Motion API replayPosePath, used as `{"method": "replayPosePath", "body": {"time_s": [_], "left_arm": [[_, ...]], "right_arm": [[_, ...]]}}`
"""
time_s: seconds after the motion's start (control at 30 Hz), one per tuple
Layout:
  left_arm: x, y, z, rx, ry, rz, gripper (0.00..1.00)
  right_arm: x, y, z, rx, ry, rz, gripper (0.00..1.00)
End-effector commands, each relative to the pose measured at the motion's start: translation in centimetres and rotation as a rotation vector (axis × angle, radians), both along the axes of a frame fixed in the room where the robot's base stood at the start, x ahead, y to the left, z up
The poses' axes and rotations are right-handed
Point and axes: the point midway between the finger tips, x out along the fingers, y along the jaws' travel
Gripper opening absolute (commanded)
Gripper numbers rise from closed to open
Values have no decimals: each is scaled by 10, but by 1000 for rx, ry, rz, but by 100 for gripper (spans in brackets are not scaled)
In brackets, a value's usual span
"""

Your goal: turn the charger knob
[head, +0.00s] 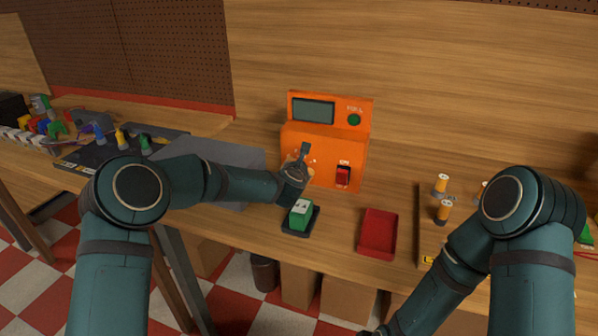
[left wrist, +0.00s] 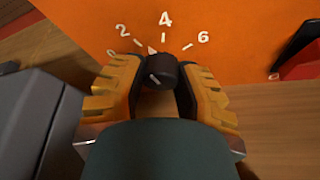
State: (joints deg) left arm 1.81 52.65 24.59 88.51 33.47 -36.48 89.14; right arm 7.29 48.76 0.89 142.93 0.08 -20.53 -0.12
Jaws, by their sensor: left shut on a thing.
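The orange charger (head: 325,143) stands on the bench against the wooden back wall, with a grey screen and a green button on its upper part. In the left wrist view its black knob (left wrist: 163,71) sits below a dial printed 0, 2, 4, 6. A light pointer shows at the knob's upper edge, between 2 and 4. My left gripper (left wrist: 158,82) is shut on the knob, with one orange finger on each side. In the head view my left gripper (head: 298,162) is at the charger's lower front and hides the knob.
A red switch (head: 343,176) is right of the knob on the charger. A green battery (head: 301,211) sits in a black holder in front. A red tray (head: 377,234) and orange-white cylinders (head: 443,211) are to the right. A grey box (head: 215,155) lies left, beside my left arm.

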Motion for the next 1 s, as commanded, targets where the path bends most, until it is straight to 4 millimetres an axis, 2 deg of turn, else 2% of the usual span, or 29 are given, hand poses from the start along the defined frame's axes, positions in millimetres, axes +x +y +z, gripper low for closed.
{"method": "replayPosePath", "body": {"time_s": [0.2,0.5,1.0], "left_arm": [[0,0,-2,149,-46,1,0],[0,0,-1,282,-90,1,0],[0,1,-1,319,-101,3,0]], "right_arm": [[1,0,-4,0,-2,-1,47],[1,0,-4,0,-2,-1,47],[1,0,-4,0,-2,-1,47]]}}
